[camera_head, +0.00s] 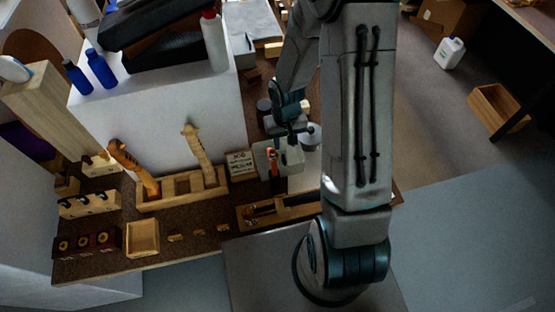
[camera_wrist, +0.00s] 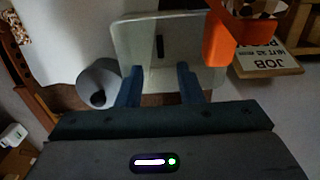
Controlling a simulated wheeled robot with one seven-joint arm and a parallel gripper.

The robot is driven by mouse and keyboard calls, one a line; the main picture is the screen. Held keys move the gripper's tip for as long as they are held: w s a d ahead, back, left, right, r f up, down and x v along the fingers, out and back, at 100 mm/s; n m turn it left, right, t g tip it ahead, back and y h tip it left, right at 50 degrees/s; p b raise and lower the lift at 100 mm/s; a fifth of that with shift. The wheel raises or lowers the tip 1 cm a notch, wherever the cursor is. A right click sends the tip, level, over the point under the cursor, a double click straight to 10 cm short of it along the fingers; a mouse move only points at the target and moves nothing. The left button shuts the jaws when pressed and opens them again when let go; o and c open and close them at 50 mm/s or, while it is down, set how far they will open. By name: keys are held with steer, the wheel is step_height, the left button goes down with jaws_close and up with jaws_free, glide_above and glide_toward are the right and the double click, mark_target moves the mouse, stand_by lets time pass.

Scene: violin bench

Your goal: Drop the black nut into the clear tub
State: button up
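The clear tub (camera_wrist: 136,40) is a pale, see-through square container ahead of my gripper in the wrist view. In the head view the tub (camera_head: 293,158) stands near the middle of the bench, partly behind my arm. A small black bar, seemingly the black nut (camera_wrist: 159,47), shows within the tub's outline, beyond my fingertips. It appears to lie on the tub's floor, though its height is hard to judge. My gripper (camera_wrist: 158,72) has its two blue fingers apart with nothing between them, over the tub's near side. The fingertips are hard to make out in the head view.
An orange object (camera_wrist: 219,42) stands close against the tub's right side. A job card (camera_wrist: 268,62) lies further right. A grey round container (camera_wrist: 99,83) stands to the left. A wooden rack with carved necks (camera_head: 182,188) and a shallow wooden tray (camera_head: 142,238) occupy the bench's left part.

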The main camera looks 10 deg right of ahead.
step_height(320, 180, up, 11)
steer(key=shift+r, duration=0.15)
stand_by(0.4)
steer(key=s+r+t, duration=0.3)
steer(key=s+r, duration=1.1)
steer(key=r, duration=0.1)
steer(key=shift+t, duration=0.3)
stand_by(2.1)
